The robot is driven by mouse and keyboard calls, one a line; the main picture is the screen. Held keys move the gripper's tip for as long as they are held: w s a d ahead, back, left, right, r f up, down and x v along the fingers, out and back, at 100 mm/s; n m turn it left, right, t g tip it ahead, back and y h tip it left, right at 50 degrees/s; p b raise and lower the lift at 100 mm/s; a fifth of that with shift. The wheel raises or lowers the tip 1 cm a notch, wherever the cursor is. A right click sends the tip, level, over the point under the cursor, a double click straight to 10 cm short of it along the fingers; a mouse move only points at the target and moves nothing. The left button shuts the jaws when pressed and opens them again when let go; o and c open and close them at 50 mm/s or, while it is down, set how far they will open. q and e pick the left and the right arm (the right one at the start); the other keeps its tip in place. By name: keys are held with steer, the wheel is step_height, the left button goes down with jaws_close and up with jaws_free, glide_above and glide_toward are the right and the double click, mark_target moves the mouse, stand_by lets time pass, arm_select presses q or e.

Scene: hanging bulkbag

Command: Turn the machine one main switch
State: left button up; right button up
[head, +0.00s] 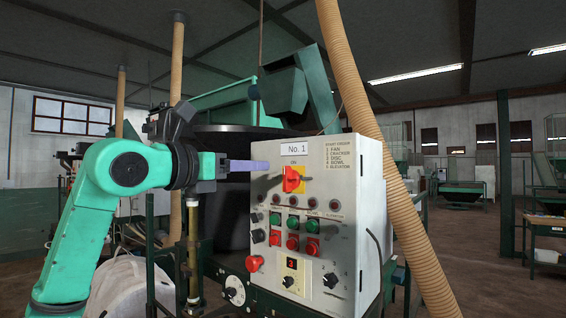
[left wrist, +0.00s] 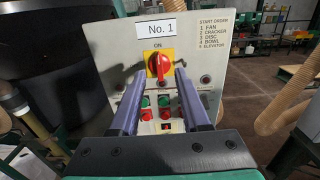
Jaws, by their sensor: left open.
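The machine one control box (head: 340,215) is a light grey panel labelled "No. 1". Its main switch (head: 292,179) is a red rotary knob on a yellow plate, below the word "ON". In the left wrist view the main switch (left wrist: 159,66) shows between and beyond my fingers, its handle close to upright. My left gripper (head: 262,165) is open and empty, just left of the switch in the head view and seemingly short of the panel. The exact gap is hard to tell. My right gripper is not in view.
Green and red push buttons (head: 293,223) and a red mushroom button (head: 254,263) sit lower on the panel. A large dark drum (head: 225,200) stands behind the box. A ribbed tan hose (head: 385,150) runs down beside the box's right side.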

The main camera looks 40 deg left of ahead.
mark_target(284, 169)
arm_select(q)
steer(key=w+p, duration=0.1)
steer(key=w, duration=0.2)
steer(key=w+p, duration=0.1)
steer(key=w, duration=0.6)
steer(key=shift+w+a+f+p, duration=0.2)
steer(key=shift+a+p, duration=0.2)
steer(key=shift+w, duration=0.3)
steer(key=shift+s+d, duration=0.15)
jaws_close()
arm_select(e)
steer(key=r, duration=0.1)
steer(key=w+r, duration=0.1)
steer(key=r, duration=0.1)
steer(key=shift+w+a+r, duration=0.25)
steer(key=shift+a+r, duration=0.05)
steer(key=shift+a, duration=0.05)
